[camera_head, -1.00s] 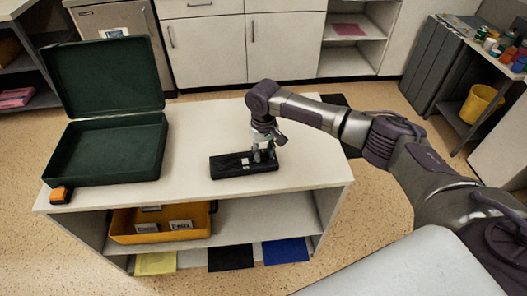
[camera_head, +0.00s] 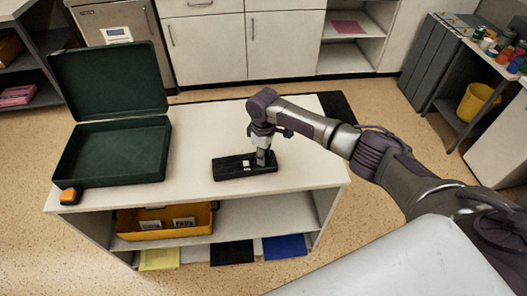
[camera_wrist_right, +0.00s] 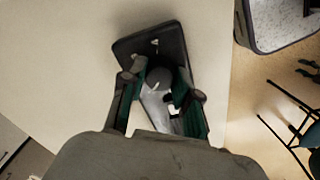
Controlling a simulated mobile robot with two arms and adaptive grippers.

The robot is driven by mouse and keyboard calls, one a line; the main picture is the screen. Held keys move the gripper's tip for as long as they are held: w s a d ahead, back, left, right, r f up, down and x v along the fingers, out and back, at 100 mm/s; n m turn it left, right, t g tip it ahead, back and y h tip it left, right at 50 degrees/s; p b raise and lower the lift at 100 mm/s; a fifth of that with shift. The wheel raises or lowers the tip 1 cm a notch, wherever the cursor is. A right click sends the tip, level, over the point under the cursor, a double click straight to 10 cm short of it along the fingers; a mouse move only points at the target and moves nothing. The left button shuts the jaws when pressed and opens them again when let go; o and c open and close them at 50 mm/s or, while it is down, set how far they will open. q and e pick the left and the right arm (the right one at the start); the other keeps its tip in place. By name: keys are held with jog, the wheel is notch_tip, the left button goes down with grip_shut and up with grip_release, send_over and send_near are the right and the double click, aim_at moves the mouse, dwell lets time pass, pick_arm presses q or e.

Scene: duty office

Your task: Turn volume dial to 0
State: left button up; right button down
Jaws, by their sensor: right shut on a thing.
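A black radio-like box (camera_head: 232,166) lies flat on the white cabinet top, and its dark end also shows in the right wrist view (camera_wrist_right: 140,46). My right gripper (camera_head: 264,158) points down over the right part of the box. In the right wrist view the gripper's fingers (camera_wrist_right: 158,100) are closed around a round dark dial (camera_wrist_right: 160,76) with a grey face, on top of the box. The fingers hide part of the dial, and I cannot read any number on it. My left gripper is not in view.
An open dark green case (camera_head: 112,152) stands on the left of the white cabinet top (camera_head: 200,188). A small orange and black object (camera_head: 69,196) sits at the front left corner. A yellow tray (camera_head: 130,222) is on the shelf below. The top's right side is bare.

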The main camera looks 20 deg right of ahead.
jog(key=n+p, duration=0.1)
jog(key=n, duration=0.4)
jog(key=shift+n, duration=0.3)
jog(key=n, duration=0.5)
jog(key=shift+a+n, duration=0.1)
jog(key=shift+n, duration=0.2)
jog(key=c, duration=1.1)
grip_release()
jog(key=shift+r, duration=0.15)
notch_tip(320, 180, up, 12)
jog(key=shift+f, duration=0.1)
